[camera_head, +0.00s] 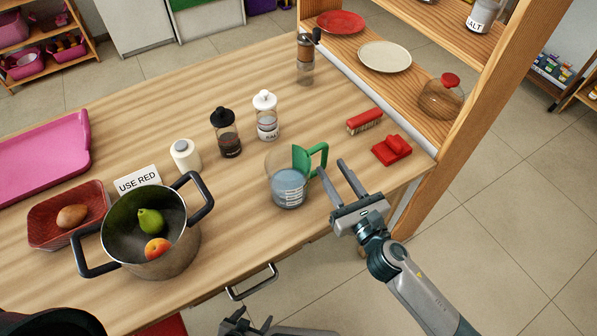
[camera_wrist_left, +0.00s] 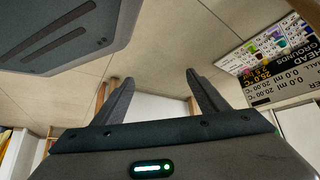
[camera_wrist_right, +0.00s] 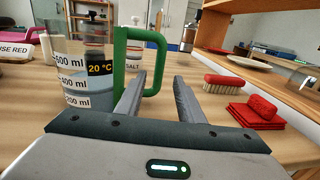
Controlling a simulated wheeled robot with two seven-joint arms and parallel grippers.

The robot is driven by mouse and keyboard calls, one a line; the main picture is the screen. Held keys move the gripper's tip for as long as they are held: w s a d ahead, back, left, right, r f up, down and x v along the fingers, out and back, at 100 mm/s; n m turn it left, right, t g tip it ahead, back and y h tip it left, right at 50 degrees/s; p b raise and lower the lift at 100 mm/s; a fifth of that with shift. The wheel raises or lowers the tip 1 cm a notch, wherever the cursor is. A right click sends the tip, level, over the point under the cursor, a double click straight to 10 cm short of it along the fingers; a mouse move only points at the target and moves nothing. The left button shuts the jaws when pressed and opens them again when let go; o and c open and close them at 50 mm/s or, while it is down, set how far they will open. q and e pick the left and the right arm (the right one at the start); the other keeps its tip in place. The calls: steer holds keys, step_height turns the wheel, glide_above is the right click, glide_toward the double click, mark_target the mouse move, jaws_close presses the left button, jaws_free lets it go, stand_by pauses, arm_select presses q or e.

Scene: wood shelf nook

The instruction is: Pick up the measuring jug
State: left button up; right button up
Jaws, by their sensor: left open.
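The measuring jug (camera_head: 288,187) is clear with a green handle and blue-grey contents. It stands upright near the table's front edge, and in the right wrist view the jug (camera_wrist_right: 82,75) shows volume marks and a "20 °C" label. Its green handle (camera_head: 322,158) points towards my right gripper (camera_head: 333,168). That gripper is open, and in the right wrist view the handle's outer bar appears ahead, between its fingertips (camera_wrist_right: 156,85). I cannot tell whether they touch. My left gripper (camera_head: 250,323) is low at the bottom of the head view, open and empty in its wrist view (camera_wrist_left: 158,85).
Salt (camera_head: 267,117) and dark-capped (camera_head: 226,134) shakers stand behind the jug. A red brush (camera_head: 364,121) and folded red cloth (camera_head: 391,150) lie to its right, before the wooden shelf (camera_head: 460,120). A pot (camera_head: 180,248) with fruit stands left.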

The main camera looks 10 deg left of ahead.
mark_target(326, 162)
steer(key=shift+w+a, duration=0.3)
steer(key=shift+w, duration=0.15)
steer(key=p+x, duration=0.1)
steer(key=x, duration=0.2)
steer(key=shift+w+a+f, duration=0.15)
steer(key=shift+w+a, duration=0.1)
steer(key=shift+w, duration=0.05)
steer(key=shift+w+a, duration=0.1)
steer(key=shift+w, duration=0.05)
arm_select(q)
steer(key=shift+g, duration=0.5)
steer(key=s, duration=0.1)
steer(key=s+a+f, duration=0.1)
steer(key=s+a, duration=0.1)
steer(key=shift+s+f, duration=0.1)
steer(key=shift+f, duration=0.2)
steer(key=shift+d, duration=0.15)
arm_select(e)
steer(key=c, duration=0.7)
arm_select(q)
steer(key=shift+d+r, duration=0.15)
steer(key=shift+d, duration=0.25)
arm_select(e)
jaws_close()
